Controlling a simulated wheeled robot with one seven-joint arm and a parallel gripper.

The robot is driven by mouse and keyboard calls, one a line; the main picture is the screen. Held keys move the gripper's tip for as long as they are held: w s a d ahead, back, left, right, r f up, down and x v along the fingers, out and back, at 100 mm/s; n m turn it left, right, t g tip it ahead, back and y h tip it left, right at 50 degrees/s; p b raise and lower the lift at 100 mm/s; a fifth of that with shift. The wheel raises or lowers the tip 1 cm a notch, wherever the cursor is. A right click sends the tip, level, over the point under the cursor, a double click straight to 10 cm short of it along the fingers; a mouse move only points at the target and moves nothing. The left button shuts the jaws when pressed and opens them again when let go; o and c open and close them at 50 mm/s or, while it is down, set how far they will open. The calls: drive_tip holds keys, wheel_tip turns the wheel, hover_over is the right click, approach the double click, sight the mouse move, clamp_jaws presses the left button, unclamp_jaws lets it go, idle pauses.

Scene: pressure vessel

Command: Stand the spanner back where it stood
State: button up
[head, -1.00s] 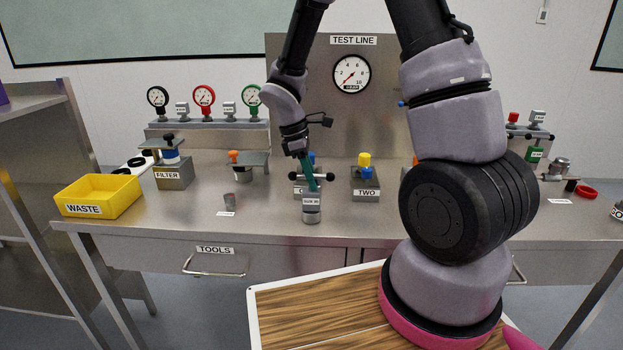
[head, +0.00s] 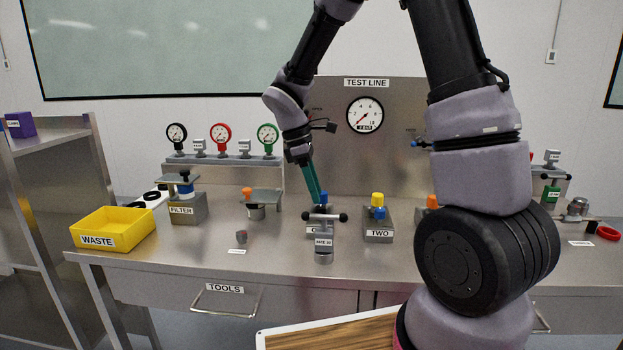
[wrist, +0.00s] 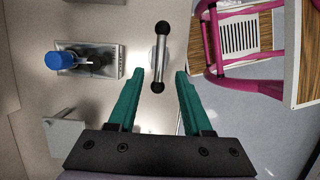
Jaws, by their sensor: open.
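The spanner (head: 336,217) is a T-shaped tool with a metal crossbar and black ball ends. It stands upright at the front of the bench, its stem down at a small metal post with a size label (head: 323,242). In the wrist view the crossbar (wrist: 160,55) runs lengthwise, with its near ball between the teal fingers in the picture. My gripper (head: 319,201) has its fingers apart and empty, just above and behind the crossbar in the head view. It also shows in the wrist view (wrist: 160,74). Whether a finger touches the bar cannot be told.
Behind the spanner is a block with a blue knob, seen in the wrist view (wrist: 66,61). Block TWO (head: 378,222) stands to the right. A small grey cup (head: 242,237), the FILTER block (head: 186,208) and yellow WASTE bin (head: 112,230) are left. The front bench between cup and spanner is clear.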

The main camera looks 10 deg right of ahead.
drive_tip(key=s+d+r+m+t+y, duration=0.2)
drive_tip(key=s+d+r+m+t, duration=0.2)
drive_tip(key=s+r+m, duration=0.3)
drive_tip(key=s+d+r+m+t+y, duration=0.3)
drive_tip(key=s+r+m, duration=0.5)
drive_tip(key=r+m, duration=0.3)
wheel_tip(320, 180, up, 3)
drive_tip(key=shift+s+d+r+m+t, duration=0.2)
drive_tip(key=shift+d+m+t, duration=0.1)
drive_tip(key=shift+d+t, duration=0.35)
drive_tip(key=shift+o, duration=0.3)
